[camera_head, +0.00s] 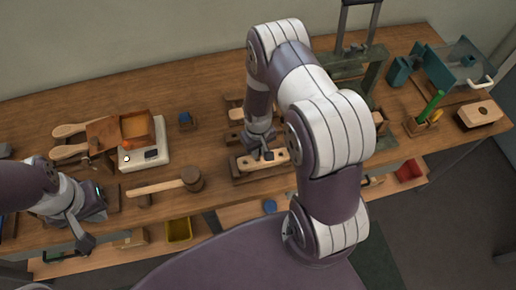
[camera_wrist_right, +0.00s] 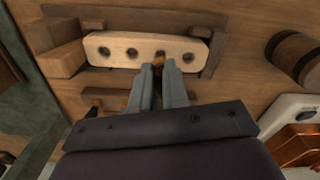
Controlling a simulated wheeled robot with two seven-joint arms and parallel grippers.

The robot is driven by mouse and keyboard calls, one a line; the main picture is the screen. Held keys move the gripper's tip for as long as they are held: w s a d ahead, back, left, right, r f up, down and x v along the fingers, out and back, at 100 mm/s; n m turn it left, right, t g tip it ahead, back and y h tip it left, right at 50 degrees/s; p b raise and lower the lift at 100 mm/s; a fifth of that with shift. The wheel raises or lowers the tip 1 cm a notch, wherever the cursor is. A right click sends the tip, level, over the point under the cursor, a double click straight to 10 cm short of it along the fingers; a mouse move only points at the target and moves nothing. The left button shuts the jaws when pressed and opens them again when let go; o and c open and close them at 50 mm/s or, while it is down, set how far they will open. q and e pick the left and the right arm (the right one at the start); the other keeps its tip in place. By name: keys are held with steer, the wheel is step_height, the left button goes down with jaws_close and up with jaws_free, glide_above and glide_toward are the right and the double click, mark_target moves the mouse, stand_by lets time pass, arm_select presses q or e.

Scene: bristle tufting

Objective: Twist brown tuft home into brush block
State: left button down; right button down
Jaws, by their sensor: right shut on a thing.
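The brush block (camera_wrist_right: 145,50) is a pale wooden bar with rounded ends and a row of dark holes. It lies in a brown wooden holder (camera_wrist_right: 62,62) and also shows in the head view (camera_head: 248,162). My right gripper (camera_wrist_right: 160,66) is over the block, its two grey fingers shut on the brown tuft (camera_wrist_right: 158,60). The tuft's tip is at the block in line with the holes; how deep it sits is hidden by the fingers. My left gripper (camera_head: 86,240) is at the bench's front left, away from the block; its jaw opening is unclear.
A wooden mallet (camera_head: 170,186) lies left of the block. A white scale (camera_head: 148,156) with an open wooden box stands further left. A green press (camera_head: 365,70) stands behind on the right. A slotted wooden block (camera_head: 480,113) lies at the far right.

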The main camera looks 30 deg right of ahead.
steer(key=shift+f+b, duration=0.45)
steer(key=shift+f, duration=0.2)
stand_by(0.8)
steer(key=shift+n, duration=0.6)
steer(key=n, duration=0.4)
steer(key=shift+n+p, duration=0.3)
steer(key=shift+f, duration=0.2)
stand_by(0.5)
steer(key=c, duration=0.7)
jaws_free()
steer(key=shift+c, duration=0.2)
